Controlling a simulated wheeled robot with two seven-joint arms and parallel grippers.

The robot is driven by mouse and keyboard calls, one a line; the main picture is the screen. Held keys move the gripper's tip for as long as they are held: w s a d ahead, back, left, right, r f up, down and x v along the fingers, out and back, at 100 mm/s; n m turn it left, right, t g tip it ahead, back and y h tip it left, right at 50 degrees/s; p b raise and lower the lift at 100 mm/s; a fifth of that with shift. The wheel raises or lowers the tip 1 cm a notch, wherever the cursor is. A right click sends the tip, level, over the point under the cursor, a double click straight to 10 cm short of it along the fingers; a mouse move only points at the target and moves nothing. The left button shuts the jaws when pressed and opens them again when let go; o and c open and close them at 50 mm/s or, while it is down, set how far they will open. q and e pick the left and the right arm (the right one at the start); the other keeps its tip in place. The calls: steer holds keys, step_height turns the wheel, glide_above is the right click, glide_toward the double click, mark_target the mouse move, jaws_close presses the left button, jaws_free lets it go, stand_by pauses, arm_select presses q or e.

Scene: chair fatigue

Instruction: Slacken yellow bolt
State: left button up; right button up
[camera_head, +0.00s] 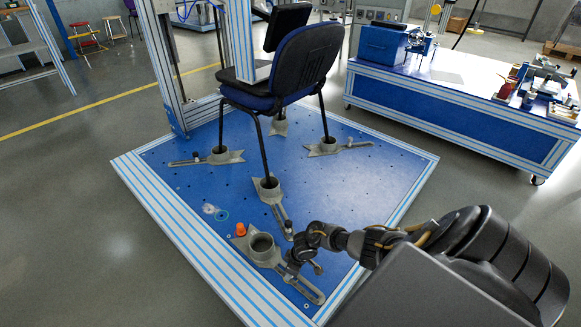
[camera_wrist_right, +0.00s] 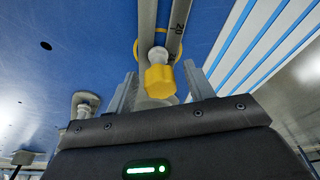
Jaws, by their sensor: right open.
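The yellow bolt (camera_wrist_right: 159,79) shows in the right wrist view as a yellow hexagonal head below a pale metal part, on a slotted metal bar (camera_wrist_right: 146,22). My right gripper (camera_wrist_right: 160,84) is open, with one grey finger on each side of the bolt head. I cannot tell whether either finger touches it. In the head view my right gripper (camera_head: 303,262) is over the slotted arm of the front clamp (camera_head: 262,246), and the yellow bolt cannot be made out there. My left gripper is not in view.
A blue office chair (camera_head: 303,62) stands with its legs in several grey clamps on the blue platform (camera_head: 345,190). An orange cone-shaped piece (camera_head: 240,230) is beside the front clamp. A workbench (camera_head: 440,98) with tools stands at the back right.

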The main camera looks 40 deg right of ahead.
steer(key=shift+a+r+m+p, duration=0.15)
steer(key=shift+r+m+p, duration=0.05)
steer(key=shift+m+p, duration=0.75)
steer(key=shift+m+h+p, duration=0.35)
steer(key=shift+m+h, duration=0.05)
steer(key=shift+m, duration=0.35)
steer(key=shift+f+m, duration=0.2)
steer(key=shift+m, duration=0.1)
steer(key=shift+r+m+h+p, duration=0.15)
steer(key=shift+m+h+p, duration=0.15)
steer(key=shift+m+p, duration=0.45)
steer(key=shift+m, duration=1.05)
steer(key=shift+h, duration=0.3)
steer(key=shift+m, duration=0.3)
